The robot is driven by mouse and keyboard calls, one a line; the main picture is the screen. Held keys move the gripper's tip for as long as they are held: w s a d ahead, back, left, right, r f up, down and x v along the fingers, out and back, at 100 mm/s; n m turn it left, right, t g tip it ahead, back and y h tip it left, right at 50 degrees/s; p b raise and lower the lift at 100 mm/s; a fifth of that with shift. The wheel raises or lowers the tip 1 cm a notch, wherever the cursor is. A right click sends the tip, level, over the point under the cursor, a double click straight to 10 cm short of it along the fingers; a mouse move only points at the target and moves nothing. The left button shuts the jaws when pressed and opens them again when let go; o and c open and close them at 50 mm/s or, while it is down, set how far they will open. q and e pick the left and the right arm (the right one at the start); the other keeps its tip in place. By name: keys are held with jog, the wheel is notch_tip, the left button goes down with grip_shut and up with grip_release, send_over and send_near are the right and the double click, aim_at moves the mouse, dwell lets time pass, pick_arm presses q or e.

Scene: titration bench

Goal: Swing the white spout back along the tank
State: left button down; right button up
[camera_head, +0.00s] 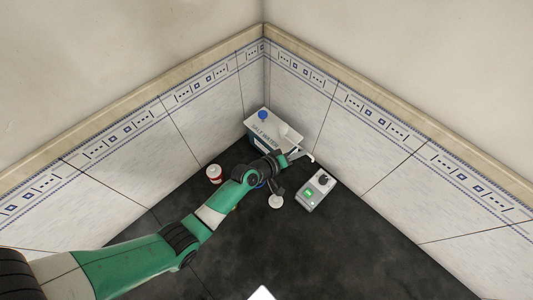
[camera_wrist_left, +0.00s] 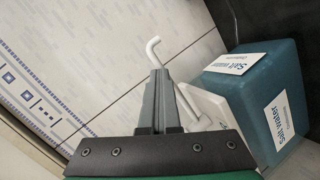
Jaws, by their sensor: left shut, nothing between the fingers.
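The salt water tank (camera_head: 287,130) stands in the corner, with a white top and a blue cap (camera_head: 263,115). In the left wrist view its teal body (camera_wrist_left: 240,86) carries white labels. The thin white spout (camera_head: 305,155) sticks out at the tank's right side. In the left wrist view the spout's bent end (camera_wrist_left: 154,46) shows just past my fingertips, and the fingers hide part of it. My left gripper (camera_head: 291,158) is at the tank's front right, close to the spout. Its fingers (camera_wrist_left: 159,72) are shut and empty. I cannot tell whether they touch the spout. My right gripper is out of view.
A grey device (camera_head: 317,190) with a green screen and dark knob stands right of my gripper. A red and white jar (camera_head: 214,174) stands left of my arm. A small white round thing (camera_head: 276,202) is below the gripper.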

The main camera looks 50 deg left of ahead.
pick_arm(q)
jog(key=shift+a, duration=0.2)
jog(key=shift+a+b, duration=0.35)
jog(key=shift+a, duration=0.2)
jog(key=s+d+r+p, duration=0.6)
jog(key=s+d+p, duration=0.1)
jog(key=s, duration=0.2)
jog(key=shift+d+p, duration=0.3)
jog(key=shift+p, duration=0.05)
